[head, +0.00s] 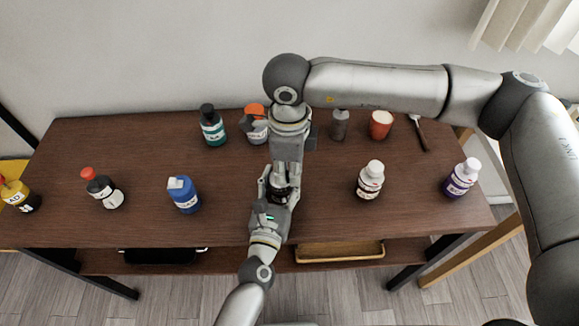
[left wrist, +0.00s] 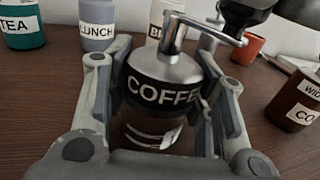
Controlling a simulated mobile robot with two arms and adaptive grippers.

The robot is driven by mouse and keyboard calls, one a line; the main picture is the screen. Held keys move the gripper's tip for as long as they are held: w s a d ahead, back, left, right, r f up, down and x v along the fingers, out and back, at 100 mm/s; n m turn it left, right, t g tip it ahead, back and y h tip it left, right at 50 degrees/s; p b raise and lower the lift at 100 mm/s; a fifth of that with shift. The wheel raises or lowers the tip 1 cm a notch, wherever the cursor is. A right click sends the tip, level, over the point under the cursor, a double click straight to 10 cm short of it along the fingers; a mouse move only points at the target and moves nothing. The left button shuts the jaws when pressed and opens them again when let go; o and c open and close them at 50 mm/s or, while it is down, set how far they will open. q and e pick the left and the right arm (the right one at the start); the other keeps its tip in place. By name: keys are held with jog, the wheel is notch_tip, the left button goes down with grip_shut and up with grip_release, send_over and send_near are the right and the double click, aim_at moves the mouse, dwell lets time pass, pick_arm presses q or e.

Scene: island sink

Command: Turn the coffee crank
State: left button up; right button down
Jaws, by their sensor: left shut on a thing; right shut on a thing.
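The coffee grinder (left wrist: 168,85) stands upright on the table, with a silver dome, a dark band lettered COFFEE and a clear lower body. Its silver crank (left wrist: 205,32) rises from the top and reaches to the right. My left gripper (head: 278,190) is shut around the grinder's body, one finger on each side in the left wrist view. In the head view the grippers cover most of the grinder.
On the brown table (head: 330,220) stand a blue bottle (head: 184,195), a teal bottle (head: 212,126), a white brown-labelled bottle (head: 369,180), a purple-labelled bottle (head: 461,178) and an orange cup (head: 380,125). A wooden tray (head: 340,251) is on the lower shelf.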

aim_at(288, 174)
jog(key=c, duration=1.3)
grip_release()
notch_tip(288, 174, up, 12)
